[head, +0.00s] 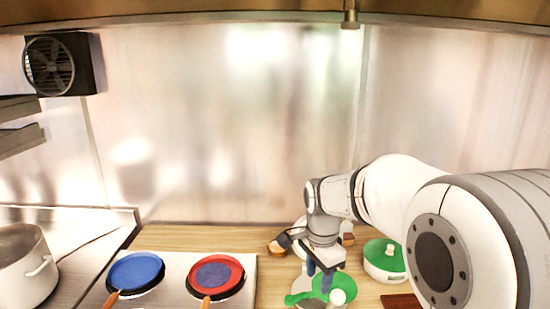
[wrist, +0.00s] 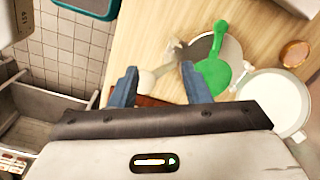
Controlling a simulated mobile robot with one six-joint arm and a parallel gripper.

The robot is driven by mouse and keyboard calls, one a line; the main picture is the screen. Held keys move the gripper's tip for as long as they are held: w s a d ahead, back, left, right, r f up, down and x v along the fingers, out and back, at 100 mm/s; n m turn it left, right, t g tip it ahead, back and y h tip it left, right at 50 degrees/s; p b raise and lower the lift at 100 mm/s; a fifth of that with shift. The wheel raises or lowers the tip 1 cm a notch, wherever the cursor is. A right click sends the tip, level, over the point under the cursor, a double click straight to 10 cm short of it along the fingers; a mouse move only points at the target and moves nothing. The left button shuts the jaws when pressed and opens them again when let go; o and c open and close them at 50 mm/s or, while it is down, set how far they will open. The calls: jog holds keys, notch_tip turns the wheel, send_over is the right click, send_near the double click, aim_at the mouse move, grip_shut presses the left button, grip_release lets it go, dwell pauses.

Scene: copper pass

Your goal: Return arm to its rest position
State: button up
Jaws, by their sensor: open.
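My arm reaches in from the right in the head view. My gripper (head: 319,274) hangs low over the wooden counter, partly hidden by its own wrist housing and by the clutter below. In the wrist view my gripper (wrist: 160,76) has its two blue fingers spread apart, with nothing held between them. I cannot tell whether the fingers touch anything.
A white round vessel (wrist: 272,98) and a small copper bowl (wrist: 295,52) are nearby. A blue pan (head: 135,271) and a red pan (head: 215,275) sit on the left. The space above is clear.

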jog(key=s+d+f+n+t+b, duration=0.1)
jog(key=s+f+n+b, duration=0.3)
jog(key=s, duration=0.5)
jog(key=s+d+f+n+t+b, duration=0.1)
jog(key=s+d+f+n+b, duration=0.3)
jog(key=s+n, duration=0.4)
jog(key=shift+s+d+t+b, duration=0.2)
jog(key=shift+s+t+b, duration=0.2)
jog(key=shift+s+b, duration=0.15)
